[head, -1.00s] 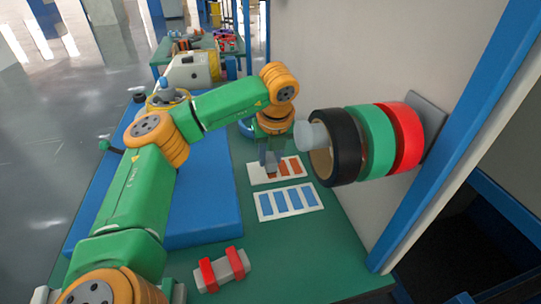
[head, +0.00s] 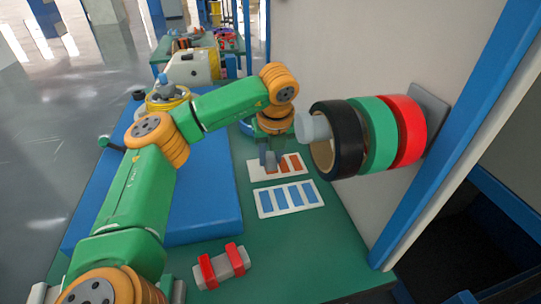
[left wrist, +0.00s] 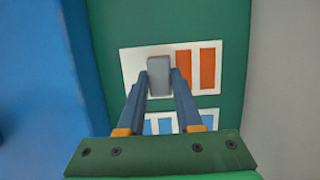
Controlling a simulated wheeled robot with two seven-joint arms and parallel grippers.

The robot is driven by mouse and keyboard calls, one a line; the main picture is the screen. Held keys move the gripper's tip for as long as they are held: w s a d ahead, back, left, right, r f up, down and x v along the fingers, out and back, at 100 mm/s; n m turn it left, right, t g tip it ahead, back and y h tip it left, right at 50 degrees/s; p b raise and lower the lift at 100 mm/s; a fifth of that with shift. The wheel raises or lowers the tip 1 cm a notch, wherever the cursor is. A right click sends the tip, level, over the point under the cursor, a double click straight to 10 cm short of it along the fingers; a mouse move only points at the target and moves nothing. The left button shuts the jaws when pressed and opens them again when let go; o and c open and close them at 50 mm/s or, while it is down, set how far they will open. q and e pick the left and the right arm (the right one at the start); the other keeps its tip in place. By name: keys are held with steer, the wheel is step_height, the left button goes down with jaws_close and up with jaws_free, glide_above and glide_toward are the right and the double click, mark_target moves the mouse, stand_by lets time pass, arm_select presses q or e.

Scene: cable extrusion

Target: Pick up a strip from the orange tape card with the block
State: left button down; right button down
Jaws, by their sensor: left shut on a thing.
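My left gripper (head: 269,158) is shut on a small grey block (left wrist: 158,75), above the orange tape card. The orange tape card (left wrist: 132,62) is white. Two orange strips (left wrist: 183,66) show on it to the right of the block in the left wrist view. The card's left part is bare white there. In the head view the card (head: 256,172) lies on the green table, partly hidden by the gripper. I cannot tell whether the block touches the card or has a strip under it. My right gripper is not in view.
A card with blue strips (head: 262,204) lies just nearer than the orange one. A grey piece with red bands (head: 210,272) lies near the front. Black, green and red tape rolls (head: 379,135) stick out from the wall. A blue mat (head: 200,220) lies left.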

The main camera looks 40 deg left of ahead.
arm_select(q)
steer(key=shift+s, duration=0.1)
stand_by(0.4)
step_height(320, 180, up, 8)
steer(key=p, duration=0.7)
steer(key=shift+f, duration=0.1)
